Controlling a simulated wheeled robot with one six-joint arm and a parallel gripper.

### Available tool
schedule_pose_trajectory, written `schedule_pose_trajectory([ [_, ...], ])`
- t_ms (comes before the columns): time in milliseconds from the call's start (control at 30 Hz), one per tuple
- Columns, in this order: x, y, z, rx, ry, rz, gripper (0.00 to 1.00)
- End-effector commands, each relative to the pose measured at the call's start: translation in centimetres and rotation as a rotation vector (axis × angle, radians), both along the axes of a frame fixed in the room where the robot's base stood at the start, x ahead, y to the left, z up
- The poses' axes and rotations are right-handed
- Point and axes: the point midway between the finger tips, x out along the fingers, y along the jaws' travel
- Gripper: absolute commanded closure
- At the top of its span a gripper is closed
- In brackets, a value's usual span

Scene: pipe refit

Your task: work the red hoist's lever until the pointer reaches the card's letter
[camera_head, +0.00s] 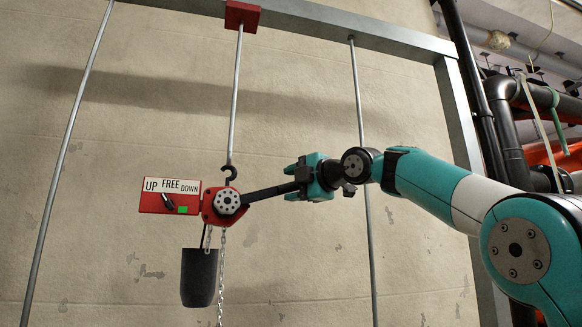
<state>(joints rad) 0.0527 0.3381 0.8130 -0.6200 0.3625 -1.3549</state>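The red hoist (211,212) hangs by a dark hook from a rod. Its red box carries a white label (171,186) reading UP, FREE and DOWN, with a small dark selector (168,201) below, too small to read surely. The hoist's black lever (265,193) sticks out right and slightly upward. My gripper (300,182) is at the lever's far end, its fingers above and below it. Whether they press on it cannot be told. A dark bucket-shaped load (199,277) hangs below the hoist, near a chain (221,265). I make out no pointer or lettered card.
A grey steel frame (330,25) spans the top, with a red block (242,16) holding the hoist's rod. Thin rods stand left (66,150) and right (363,130). Dark pipes (510,130) fill the right side. A plain wall is behind; space below the lever looks clear.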

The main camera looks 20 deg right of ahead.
Motion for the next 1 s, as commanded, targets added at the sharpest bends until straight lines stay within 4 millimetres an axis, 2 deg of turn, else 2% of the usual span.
schedule_pose_trajectory([
  [267, -0.1, 0.0, -0.3, 0.005, -0.002, 0.0, 0.49],
  [600, 0.0, -0.8, -4.1, 0.109, 0.0, -0.002, 0.49],
  [1000, 0.1, -0.9, -4.2, 0.131, 0.004, -0.001, 0.49],
])
